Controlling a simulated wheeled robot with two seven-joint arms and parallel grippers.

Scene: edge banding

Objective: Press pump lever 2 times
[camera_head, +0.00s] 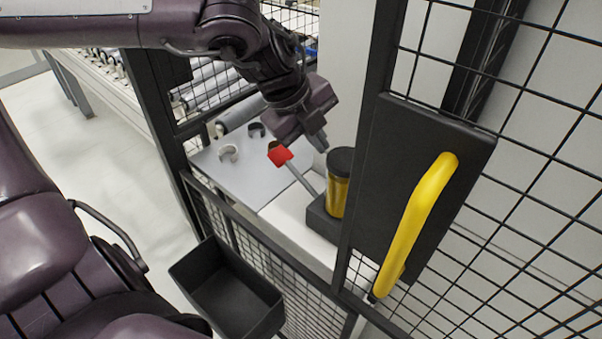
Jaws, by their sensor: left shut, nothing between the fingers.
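The pump is a yellow cylinder (337,194) with a black cap, standing upright on a black base behind the mesh fence. Its grey lever (300,178) slants up to the left and ends in a red handle (280,154). My left gripper (319,142) is shut and empty. It appears just above and to the right of the red handle, pointing down; I cannot tell whether it touches the lever. My right gripper is not in view.
A black mesh fence with a dark panel and a yellow handle (418,215) stands at the right. A black open bin (228,290) hangs on the fence in front. A grey plate (236,172) with small clips lies left of the pump. Rollers (205,80) run behind.

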